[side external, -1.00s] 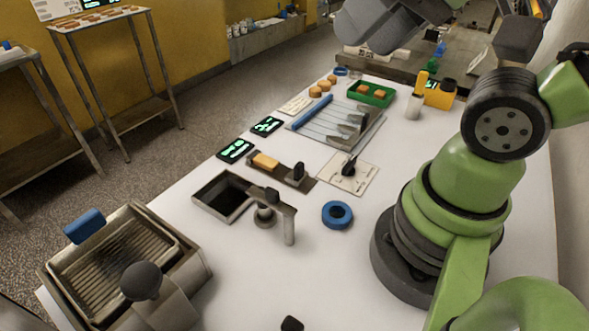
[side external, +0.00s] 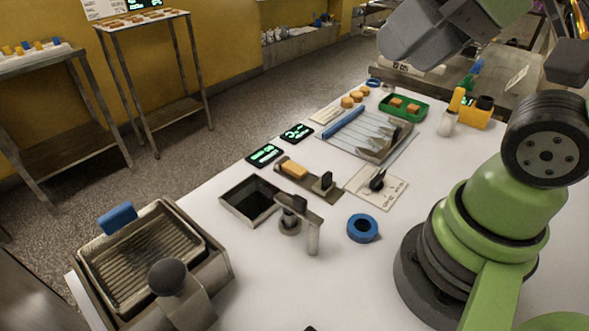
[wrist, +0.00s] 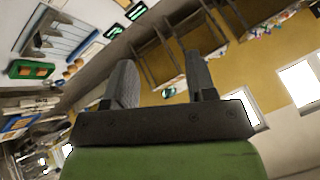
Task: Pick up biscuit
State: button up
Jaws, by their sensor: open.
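Several small orange-tan biscuits (side external: 352,99) lie loose on the white table to the left of a green tray (side external: 387,112). They also show in the wrist view (wrist: 69,72). Two more tan pieces sit in the green tray. A tan rectangular piece (side external: 294,169) lies on a brown plate nearer the camera. I cannot tell which of these is the biscuit meant. My gripper (wrist: 160,70) is open and empty in the wrist view, its fingers apart against the wall and floor. In the side view it is high above the table's far end, partly cut off by the frame.
A wire rack with a blue bar (side external: 343,123), a switch plate (side external: 378,187), a blue ring (side external: 363,228), a square opening (side external: 250,201) with a post beside it, and a grooved metal tray (side external: 140,255) occupy the table. White table is bare around the blue ring.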

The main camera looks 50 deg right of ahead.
dwell(0.4)
jog(key=shift+o, duration=0.8)
